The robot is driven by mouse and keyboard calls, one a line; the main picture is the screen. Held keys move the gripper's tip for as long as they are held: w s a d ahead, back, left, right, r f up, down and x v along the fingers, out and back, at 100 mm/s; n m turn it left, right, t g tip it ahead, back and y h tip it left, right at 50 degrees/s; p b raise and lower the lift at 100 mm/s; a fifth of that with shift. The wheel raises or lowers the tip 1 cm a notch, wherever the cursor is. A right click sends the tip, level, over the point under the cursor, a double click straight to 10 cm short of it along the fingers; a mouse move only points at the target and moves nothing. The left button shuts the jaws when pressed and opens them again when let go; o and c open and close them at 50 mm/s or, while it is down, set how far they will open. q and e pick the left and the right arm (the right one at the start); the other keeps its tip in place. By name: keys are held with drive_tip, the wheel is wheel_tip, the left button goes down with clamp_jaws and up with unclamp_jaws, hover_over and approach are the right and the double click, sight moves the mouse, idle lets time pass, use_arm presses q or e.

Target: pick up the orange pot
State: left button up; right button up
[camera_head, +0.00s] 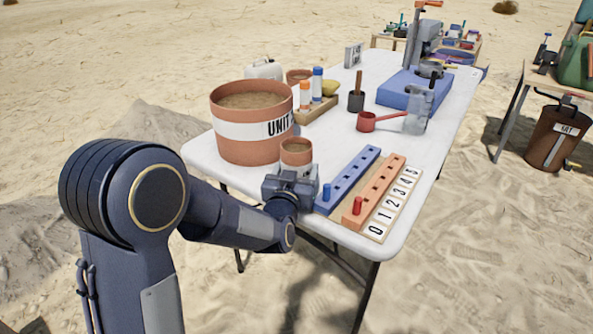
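A small orange pot (296,157) with brown contents stands upright at the near left part of the white table. My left gripper (291,174) is at the table's near edge, directly in front of this pot, and overlaps its lower part in the picture. The fingertips are hidden, so I cannot tell whether they touch or grip the pot. A large orange pot (233,150) with a white "UNIT" band stands just behind and left of it. Another small orange pot (299,74) is partly hidden behind the large one. My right gripper is not in view.
On the white table (331,145), a blue peg rail (350,176) and an orange peg rail (381,187) with a number strip lie close right of the gripper. A red scoop (367,122), a clear jug (416,122) and a blue-based device (405,92) stand farther back.

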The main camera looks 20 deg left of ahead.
use_arm(q)
drive_tip(key=c, duration=0.7)
drive_tip(key=shift+r, duration=0.1)
drive_tip(key=shift+c, duration=0.4)
drive_tip(key=shift+r, duration=0.1)
